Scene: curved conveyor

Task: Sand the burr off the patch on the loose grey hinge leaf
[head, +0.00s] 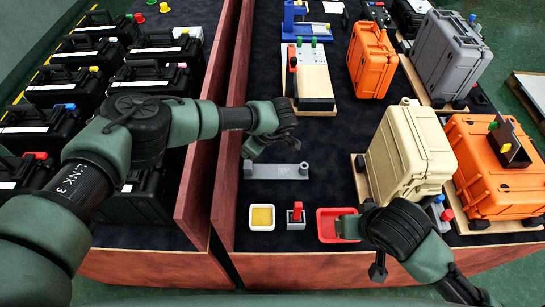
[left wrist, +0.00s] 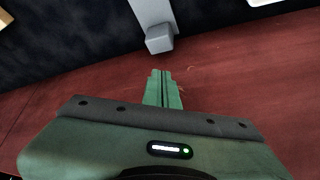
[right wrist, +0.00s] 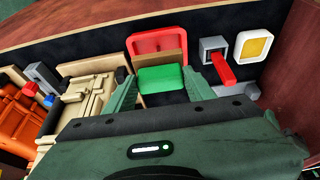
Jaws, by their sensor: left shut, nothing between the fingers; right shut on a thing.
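The grey hinge leaf (head: 275,170) lies flat on the dark mat; one end shows in the left wrist view (left wrist: 158,36). I cannot make out the burr or patch. My left gripper (head: 250,150) is shut and empty, close to the leaf's left end; its fingertips (left wrist: 162,74) point toward the leaf. My right gripper (right wrist: 162,82) is shut on a green block with a brown layer (right wrist: 160,78), at the red tray (head: 330,224). In the head view my right arm mostly hides the block.
A white dish with a yellow pad (head: 262,217) and a grey holder with a red piece (head: 296,216) stand left of the red tray. A beige case (head: 410,155) stands to the right. A wooden wall (head: 225,150) borders the mat on the left.

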